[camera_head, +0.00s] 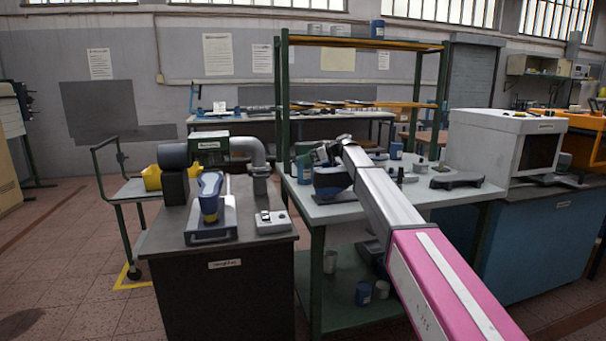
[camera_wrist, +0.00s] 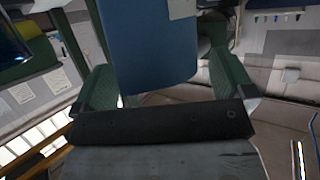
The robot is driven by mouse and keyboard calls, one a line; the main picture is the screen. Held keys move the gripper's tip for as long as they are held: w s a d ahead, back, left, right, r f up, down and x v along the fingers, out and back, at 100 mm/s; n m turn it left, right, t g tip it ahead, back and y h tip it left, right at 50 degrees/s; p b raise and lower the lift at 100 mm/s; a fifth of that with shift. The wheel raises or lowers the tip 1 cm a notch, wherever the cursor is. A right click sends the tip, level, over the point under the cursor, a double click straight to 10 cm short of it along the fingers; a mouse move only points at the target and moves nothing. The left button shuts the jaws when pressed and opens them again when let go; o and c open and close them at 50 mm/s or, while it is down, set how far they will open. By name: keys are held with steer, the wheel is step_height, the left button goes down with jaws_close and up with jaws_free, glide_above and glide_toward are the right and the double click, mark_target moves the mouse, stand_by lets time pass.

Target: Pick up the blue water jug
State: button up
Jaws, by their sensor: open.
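A blue container with a pale label (camera_head: 305,168), which looks like the blue water jug, stands on the pale bench top beside the green shelf post. My gripper (camera_head: 324,154) is just right of it at the end of my outstretched arm; its fingers are too small to make out there. In the wrist view, a blue body (camera_wrist: 150,45) with a pale label fills the space between the two green fingers of my gripper (camera_wrist: 160,64). The gripper is open around it. I cannot tell whether either finger touches it. Its far end is cut off by the frame.
A green shelf frame (camera_head: 284,110) rises at the bench's left edge, close to my gripper. A blue can (camera_head: 397,150) and a dark flat stand (camera_head: 457,181) are on the bench to the right. A grey box machine (camera_head: 490,140) stands further right. Small cans (camera_head: 363,293) sit on the lower shelf.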

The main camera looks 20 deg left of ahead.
steer(key=shift+x, duration=0.95)
steer(key=c, duration=1.4)
steer(key=shift+o, duration=0.2)
steer(key=shift+r, duration=0.15)
steer(key=s+a+r, duration=0.7)
steer(key=a+r, duration=0.2)
steer(key=r, duration=0.1)
steer(key=shift+r, duration=0.3)
steer(key=shift+s, duration=0.1)
stand_by(1.4)
